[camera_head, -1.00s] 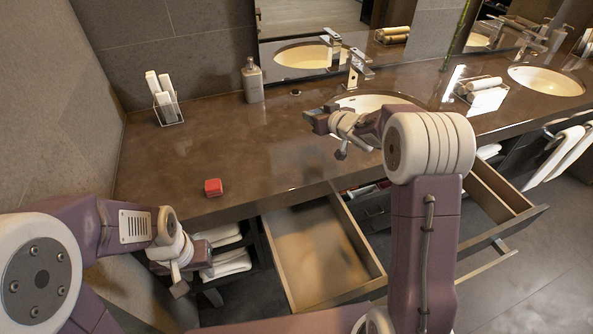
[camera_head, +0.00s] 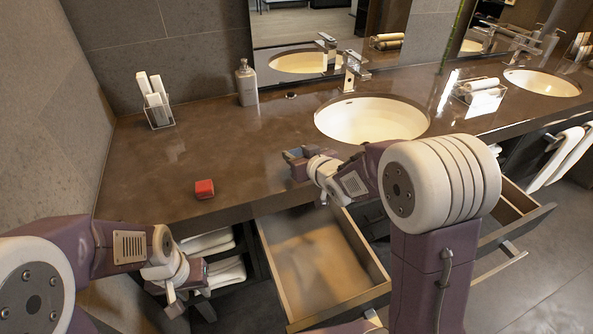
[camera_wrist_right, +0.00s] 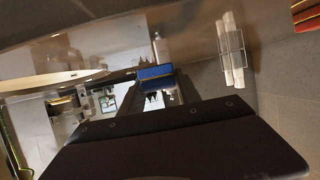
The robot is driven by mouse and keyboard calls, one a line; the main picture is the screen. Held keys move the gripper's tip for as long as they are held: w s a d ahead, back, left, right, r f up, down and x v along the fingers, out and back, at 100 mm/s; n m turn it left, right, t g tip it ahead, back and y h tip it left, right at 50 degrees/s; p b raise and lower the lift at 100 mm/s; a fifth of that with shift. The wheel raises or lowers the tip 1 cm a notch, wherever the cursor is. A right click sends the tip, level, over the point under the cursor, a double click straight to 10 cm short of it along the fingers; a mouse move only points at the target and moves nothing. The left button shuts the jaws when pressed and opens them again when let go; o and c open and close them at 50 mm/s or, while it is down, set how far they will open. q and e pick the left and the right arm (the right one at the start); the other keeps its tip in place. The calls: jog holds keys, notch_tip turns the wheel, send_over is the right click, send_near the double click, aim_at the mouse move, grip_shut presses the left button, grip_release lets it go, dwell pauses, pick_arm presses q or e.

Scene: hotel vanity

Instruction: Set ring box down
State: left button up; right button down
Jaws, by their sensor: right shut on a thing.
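The ring box shows as a small blue box (camera_wrist_right: 155,77) between the fingers of my right gripper in the right wrist view. In the head view my right gripper (camera_head: 297,160) is shut on it, near the counter's front edge and in front of the nearer sink. Only a bit of dark blue shows there, and I cannot tell whether the box touches the counter (camera_head: 240,140). My left gripper (camera_head: 190,285) hangs low at the left, in front of the counter and beside the shelf of towels; its finger opening is unclear.
A red box (camera_head: 204,189) sits on the counter at left. A toiletry rack (camera_head: 158,110) and a soap bottle (camera_head: 247,83) stand at the back. The sink (camera_head: 370,118) lies behind my right arm. An open drawer (camera_head: 320,265) juts out below. The counter's left middle is clear.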

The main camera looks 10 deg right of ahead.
jog(key=shift+s+a+f, duration=0.1)
jog(key=shift+s, duration=0.05)
notch_tip(320, 180, down, 4)
jog(key=shift+r+b, duration=0.15)
jog(key=shift+b, duration=0.4)
jog(key=c, duration=0.9)
grip_release()
jog(key=shift+o, duration=0.2)
